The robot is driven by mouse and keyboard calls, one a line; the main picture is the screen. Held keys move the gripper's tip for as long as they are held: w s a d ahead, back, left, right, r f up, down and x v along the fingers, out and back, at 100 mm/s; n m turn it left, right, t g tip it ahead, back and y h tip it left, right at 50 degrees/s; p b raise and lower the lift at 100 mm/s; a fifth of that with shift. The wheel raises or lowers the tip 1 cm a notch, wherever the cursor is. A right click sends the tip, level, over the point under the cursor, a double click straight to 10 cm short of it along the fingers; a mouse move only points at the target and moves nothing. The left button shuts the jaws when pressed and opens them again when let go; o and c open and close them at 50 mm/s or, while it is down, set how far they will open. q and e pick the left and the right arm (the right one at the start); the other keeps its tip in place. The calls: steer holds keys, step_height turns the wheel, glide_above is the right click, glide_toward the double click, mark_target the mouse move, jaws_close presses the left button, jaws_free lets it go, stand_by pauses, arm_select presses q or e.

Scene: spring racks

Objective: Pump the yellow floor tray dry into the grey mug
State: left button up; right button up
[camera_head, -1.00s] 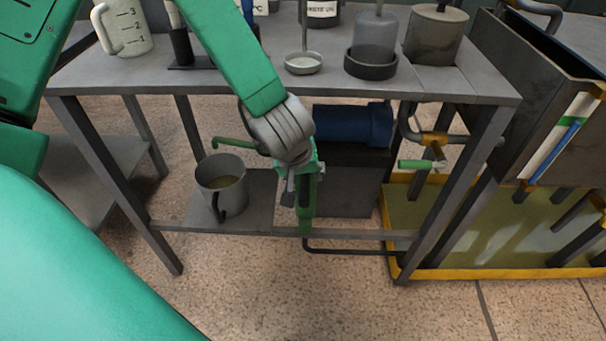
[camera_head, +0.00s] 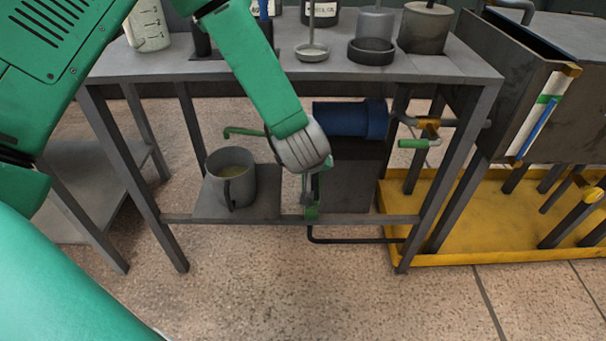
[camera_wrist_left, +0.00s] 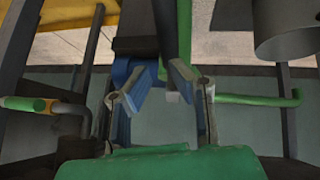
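The yellow floor tray (camera_head: 480,215) stands on the floor at the right; its bottom shows bare yellow, with no pool visible. The grey mug (camera_head: 213,190) stands upright on the low shelf and holds yellowish liquid. A green spout (camera_head: 243,131) ends above the mug. The blue pump (camera_head: 345,118) sits right of my left gripper (camera_head: 312,185). A green upright lever (camera_head: 312,208) is at the fingertips. In the left wrist view my left gripper (camera_wrist_left: 158,73) has its fingertips apart, with the lever (camera_wrist_left: 176,30) beside the right fingertip. My right gripper is not in view.
A green-handled valve (camera_head: 412,143) is on the pipe right of the pump. A dark tank (camera_head: 520,85) stands above the tray. The bench top (camera_head: 270,68) carries a measuring jug (camera_head: 148,28) and several vessels. The floor in front is clear.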

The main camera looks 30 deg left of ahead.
arm_select(q)
steer(key=shift+o, duration=0.3)
steer(key=shift+w+f, duration=0.5)
steer(key=shift+w, duration=0.05)
steer(key=shift+s+a+r, duration=0.25)
steer(key=shift+s+r, duration=0.35)
steer(key=shift+r, duration=0.1)
steer(key=v, duration=1)
steer(key=shift+d+r, duration=0.2)
steer(key=shift+d, duration=0.15)
